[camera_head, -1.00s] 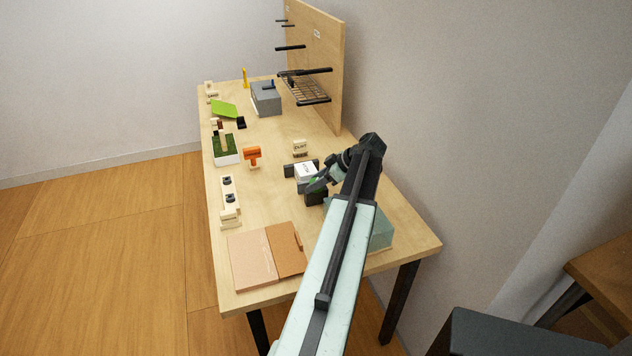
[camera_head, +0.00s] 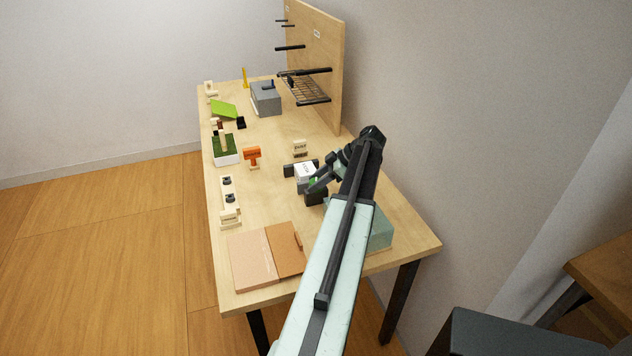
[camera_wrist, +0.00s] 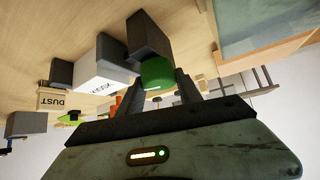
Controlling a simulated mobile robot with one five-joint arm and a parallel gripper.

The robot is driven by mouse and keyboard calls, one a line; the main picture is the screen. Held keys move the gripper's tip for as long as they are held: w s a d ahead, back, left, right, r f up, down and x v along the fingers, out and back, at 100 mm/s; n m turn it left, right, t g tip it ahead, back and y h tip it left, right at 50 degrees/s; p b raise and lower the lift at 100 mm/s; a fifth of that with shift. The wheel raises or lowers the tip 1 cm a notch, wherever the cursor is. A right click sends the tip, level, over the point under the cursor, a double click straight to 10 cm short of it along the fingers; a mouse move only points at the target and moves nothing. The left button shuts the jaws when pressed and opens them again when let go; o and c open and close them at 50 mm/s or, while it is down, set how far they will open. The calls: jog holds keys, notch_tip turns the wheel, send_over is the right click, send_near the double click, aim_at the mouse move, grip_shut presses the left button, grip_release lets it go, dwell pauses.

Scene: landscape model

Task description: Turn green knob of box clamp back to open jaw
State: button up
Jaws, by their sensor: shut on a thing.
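The box clamp has dark grey blocks, a larger one (camera_head: 316,197) on the near side and a smaller one (camera_head: 289,170) on the far side. A white box (camera_head: 305,172) with dark print sits between them. In the wrist view the clamp's large block (camera_wrist: 148,36) and the white box (camera_wrist: 100,66) show close up. The green knob (camera_wrist: 157,72) faces my gripper (camera_wrist: 160,86), whose two dark fingers are shut on it, one on each side. In the head view my gripper (camera_head: 318,184) is at the clamp and partly covers the knob.
A wooden "DUST" block (camera_head: 300,148) and an orange piece (camera_head: 252,153) stand beyond the clamp. A pale green glassy box (camera_head: 380,228) is close on the right, and a tan board (camera_head: 253,260) lies in front. A pegboard panel (camera_head: 318,60) rises at the back.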

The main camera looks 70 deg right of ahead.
jog(key=o, duration=1.4)
jog(key=shift+f, duration=0.1)
jog(key=shift+c, duration=0.2)
jog(key=p+v, duration=0.5)
jog(key=v, duration=0.2)
jog(key=shift+s+r, duration=0.2)
jog(key=shift+r, duration=0.1)
jog(key=shift+d, duration=0.1)
